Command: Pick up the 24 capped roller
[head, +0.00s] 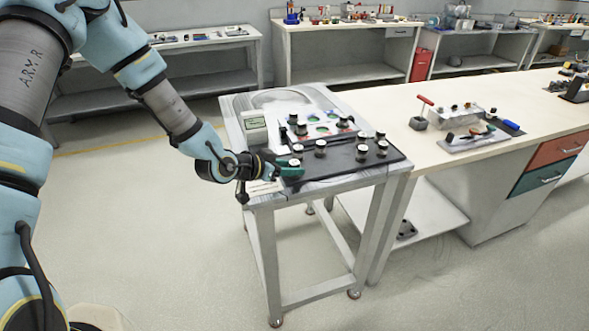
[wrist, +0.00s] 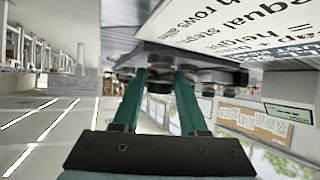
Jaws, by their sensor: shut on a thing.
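My gripper (head: 290,168) reaches in low from the left, at the front left part of the black board (head: 345,170). Its green fingers are shut on a dark roller with a pale cap (head: 295,162). In the wrist view the fingers (wrist: 158,82) close from both sides on this roller (wrist: 159,86), whose lower part is partly hidden. No number can be read on it, so I cannot tell whether it is the 24 one. I cannot tell whether it still touches the board. Several similar capped rollers stand on the board, one (head: 320,148) just to the right.
The board lies on a grey metal stand (head: 262,203). A small pale box with a display (head: 254,127) stands behind the gripper. A printed card (wrist: 245,30) fills the top right of the wrist view. A long workbench (head: 400,105) adjoins the stand on the right.

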